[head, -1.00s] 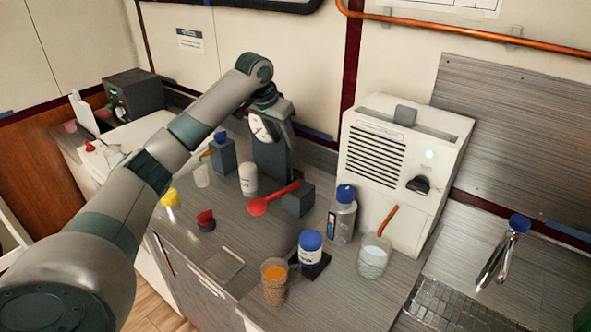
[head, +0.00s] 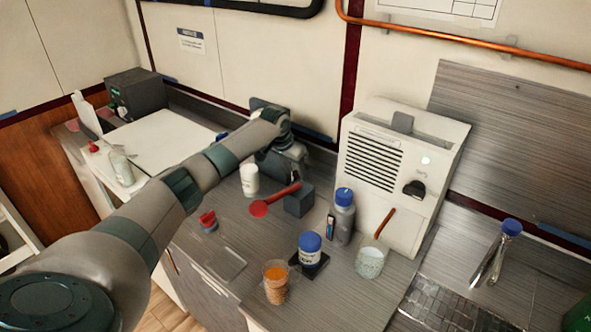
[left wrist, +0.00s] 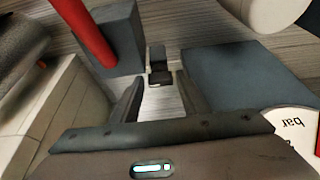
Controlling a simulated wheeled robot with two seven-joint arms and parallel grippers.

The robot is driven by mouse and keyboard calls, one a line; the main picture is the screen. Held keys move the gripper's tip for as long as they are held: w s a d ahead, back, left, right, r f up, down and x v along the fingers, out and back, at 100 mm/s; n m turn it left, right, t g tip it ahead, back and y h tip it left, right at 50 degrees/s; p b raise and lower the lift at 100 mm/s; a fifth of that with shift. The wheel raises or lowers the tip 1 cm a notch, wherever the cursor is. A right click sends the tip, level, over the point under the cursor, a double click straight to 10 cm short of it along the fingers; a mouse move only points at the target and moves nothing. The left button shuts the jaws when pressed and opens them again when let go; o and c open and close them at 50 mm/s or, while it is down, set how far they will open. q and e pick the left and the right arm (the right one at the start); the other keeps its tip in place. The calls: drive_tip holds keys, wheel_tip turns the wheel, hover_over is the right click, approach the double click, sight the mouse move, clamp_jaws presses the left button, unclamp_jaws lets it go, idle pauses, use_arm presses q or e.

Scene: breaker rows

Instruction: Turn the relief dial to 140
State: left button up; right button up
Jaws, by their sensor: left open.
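The gauge unit is a dark upright block behind my left arm in the head view; its lower body (head: 272,168) shows, and its face is hidden. In the left wrist view the dark blue-grey block (left wrist: 240,75) stands to the right, with part of a white face (left wrist: 292,124) marked "bar" at the edge. My left gripper (left wrist: 160,90) is open and empty, beside the block. A small black and grey piece (left wrist: 159,66) shows beyond the fingertips; I cannot tell if it is the relief dial. No dial reading is legible. My right gripper is not in view.
A dark block (head: 299,201) and a red spoon-like tool (head: 272,201) lie close by. A white bottle (head: 249,180) stands left of the gauge. A white vented machine (head: 400,175) stands to the right. Bottles and beakers occupy the front counter.

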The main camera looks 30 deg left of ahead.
use_arm(q)
drive_tip(key=shift+w+f, duration=0.1)
drive_tip(key=shift+f, duration=0.2)
drive_tip(key=c, duration=0.8)
